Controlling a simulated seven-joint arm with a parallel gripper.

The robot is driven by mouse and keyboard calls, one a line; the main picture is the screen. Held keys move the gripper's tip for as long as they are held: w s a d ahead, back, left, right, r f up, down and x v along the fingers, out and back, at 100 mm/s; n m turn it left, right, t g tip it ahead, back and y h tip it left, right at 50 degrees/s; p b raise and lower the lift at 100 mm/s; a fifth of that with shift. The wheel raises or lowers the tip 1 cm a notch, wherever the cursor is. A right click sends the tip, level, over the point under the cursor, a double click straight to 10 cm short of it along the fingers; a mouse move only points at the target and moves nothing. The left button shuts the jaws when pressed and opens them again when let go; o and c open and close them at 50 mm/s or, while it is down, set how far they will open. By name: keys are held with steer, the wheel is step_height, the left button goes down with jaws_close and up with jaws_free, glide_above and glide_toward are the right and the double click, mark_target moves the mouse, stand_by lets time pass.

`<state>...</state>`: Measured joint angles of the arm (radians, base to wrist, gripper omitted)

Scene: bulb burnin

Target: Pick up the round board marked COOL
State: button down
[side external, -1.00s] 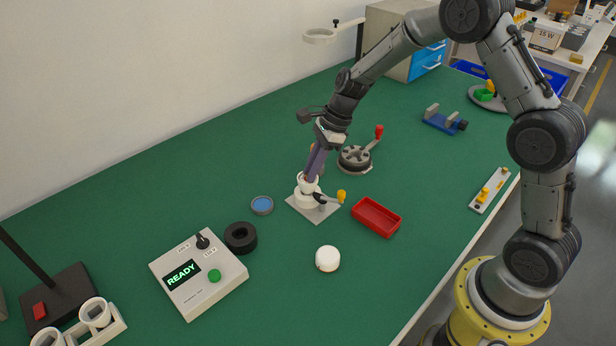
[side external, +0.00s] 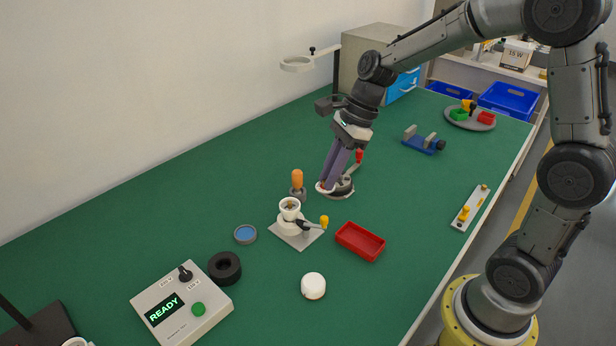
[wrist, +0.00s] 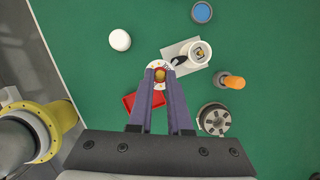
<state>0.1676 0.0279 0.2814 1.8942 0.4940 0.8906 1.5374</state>
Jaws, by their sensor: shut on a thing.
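My gripper (side external: 328,186) is shut on a round white board (side external: 320,188) and holds it in the air just in front of the grey slotted turntable (side external: 345,193). In the wrist view, the board (wrist: 153,70) shows a white rim with reddish marks and a yellow middle between the fingertips (wrist: 160,76). Its lettering is too small to read, so I cannot confirm COOL. The white fixture (side external: 290,222) on its grey plate stands apart from my gripper, with a small yellowish part in its cup.
An orange-handled tool (side external: 297,180) stands beside the fixture. A red tray (side external: 360,241), white round piece (side external: 313,285), blue-filled dish (side external: 245,234), black ring (side external: 225,266) and READY box (side external: 181,306) lie nearer. A blue vise (side external: 424,143) stands further back. Green table is clear between.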

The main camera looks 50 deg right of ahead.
steer(key=s+r, duration=0.4)
steer(key=r, duration=0.2)
steer(key=shift+r, duration=0.15)
stand_by(0.5)
steer(key=shift+d, duration=0.1)
